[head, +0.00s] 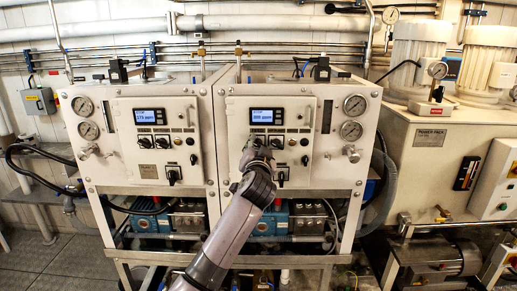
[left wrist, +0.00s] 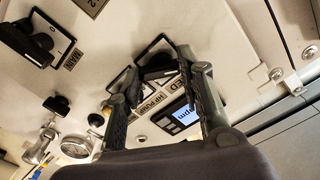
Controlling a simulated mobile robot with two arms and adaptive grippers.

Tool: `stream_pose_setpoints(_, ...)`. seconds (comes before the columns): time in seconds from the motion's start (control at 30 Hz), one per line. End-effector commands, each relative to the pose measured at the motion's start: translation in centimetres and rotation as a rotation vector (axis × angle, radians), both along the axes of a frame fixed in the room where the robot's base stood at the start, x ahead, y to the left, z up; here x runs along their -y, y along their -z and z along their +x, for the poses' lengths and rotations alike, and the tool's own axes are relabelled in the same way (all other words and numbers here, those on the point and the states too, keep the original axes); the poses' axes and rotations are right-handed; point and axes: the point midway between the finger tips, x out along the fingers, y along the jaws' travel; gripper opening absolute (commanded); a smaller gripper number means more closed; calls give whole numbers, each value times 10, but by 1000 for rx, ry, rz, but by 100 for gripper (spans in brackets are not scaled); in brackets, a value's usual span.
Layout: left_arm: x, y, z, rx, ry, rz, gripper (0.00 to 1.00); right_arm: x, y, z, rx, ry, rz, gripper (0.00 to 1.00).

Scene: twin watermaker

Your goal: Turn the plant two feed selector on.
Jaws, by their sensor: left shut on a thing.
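The plant two cabinet (head: 228,165) is the right one of two white watermaker panels in the head view. My left gripper (head: 257,148) reaches its control row just below the blue display (head: 266,116) and hides the selector there. In the left wrist view, my left gripper's fingers (left wrist: 160,68) straddle the black feed selector (left wrist: 160,72), whose label is partly covered by a finger. The gripper is shut on this selector. Its exact turn angle is hard to read. My right gripper is in neither view.
The HP pump selector (left wrist: 122,80) sits close beside the left finger. The main selector (left wrist: 28,42) is farther left in the wrist view. Gauges (head: 354,105) and a valve (head: 351,152) are on the cabinet's right side. Plant one (head: 99,150) stands to the left.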

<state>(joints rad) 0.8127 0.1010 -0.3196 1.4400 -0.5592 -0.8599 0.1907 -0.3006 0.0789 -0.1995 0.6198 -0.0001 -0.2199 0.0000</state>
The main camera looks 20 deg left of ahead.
Motion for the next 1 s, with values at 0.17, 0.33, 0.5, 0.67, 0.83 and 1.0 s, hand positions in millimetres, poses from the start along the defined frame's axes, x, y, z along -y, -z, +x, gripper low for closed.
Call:
stream_pose_setpoints(0.17, 0, 0, 0, -4, 0, 7, 7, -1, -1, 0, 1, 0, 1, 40)
stream_pose_setpoints(0.33, 0, 0, 0, -15, 0, 49, 7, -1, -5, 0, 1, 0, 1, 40)
stream_pose_setpoints(0.5, 0, -1, 0, -44, 1, 141, 7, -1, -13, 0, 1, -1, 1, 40)
stream_pose_setpoints(0.67, 0, -1, 0, -80, 0, 270, 7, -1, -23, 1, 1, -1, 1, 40)
stream_pose_setpoints(0.83, 0, -1, 0, -125, 1, 426, 7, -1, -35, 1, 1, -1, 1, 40)
stream_pose_setpoints(1.0, -1, -1, 0, -169, 0, 582, 7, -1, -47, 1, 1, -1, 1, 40)
